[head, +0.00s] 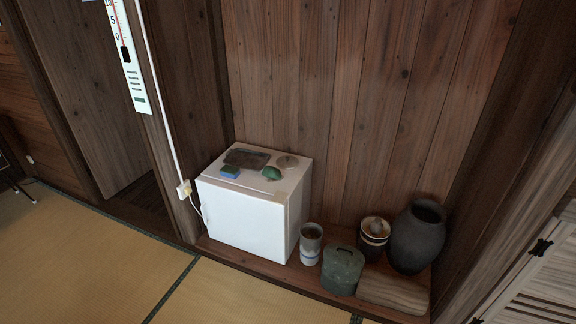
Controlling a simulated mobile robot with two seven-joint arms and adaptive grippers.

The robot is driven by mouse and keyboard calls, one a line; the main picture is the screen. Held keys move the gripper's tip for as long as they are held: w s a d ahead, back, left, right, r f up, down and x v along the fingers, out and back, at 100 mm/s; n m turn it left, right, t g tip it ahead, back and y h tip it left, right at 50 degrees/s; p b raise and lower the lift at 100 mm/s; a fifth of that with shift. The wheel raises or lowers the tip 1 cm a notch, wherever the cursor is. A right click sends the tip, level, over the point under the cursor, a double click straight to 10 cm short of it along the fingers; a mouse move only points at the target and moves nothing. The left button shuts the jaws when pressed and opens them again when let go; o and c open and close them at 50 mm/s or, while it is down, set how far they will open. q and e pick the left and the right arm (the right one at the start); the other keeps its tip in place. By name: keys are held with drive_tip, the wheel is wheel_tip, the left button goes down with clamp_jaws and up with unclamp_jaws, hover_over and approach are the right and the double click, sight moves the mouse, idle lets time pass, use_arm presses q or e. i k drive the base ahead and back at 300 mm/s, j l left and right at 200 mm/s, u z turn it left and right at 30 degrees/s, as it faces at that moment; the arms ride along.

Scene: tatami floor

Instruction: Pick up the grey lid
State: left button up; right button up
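A small round grey-beige lid (288,161) with what looks like a small knob lies on top of a white box-shaped cabinet (247,224), near its back right. It is small in the head view, so its details are hard to tell. Neither of my grippers is in view.
Beside the lid are a green object (271,173), a dark flat tray (247,158) and a blue sponge-like block (230,172). Right of the cabinet stand a cup (311,244), a green-grey pot (342,271), a banded jar (374,239) and a dark vase (415,240). Tatami in front is clear.

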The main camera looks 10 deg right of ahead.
sight(286, 162)
drive_tip(key=i+l, duration=0.1)
drive_tip(key=i, duration=0.2)
drive_tip(key=i+j+z, duration=0.15)
drive_tip(key=i+j, duration=0.15)
drive_tip(key=i, duration=0.15)
drive_tip(key=i+j+z, duration=0.15)
drive_tip(key=i+j, duration=0.2)
drive_tip(key=i, duration=0.1)
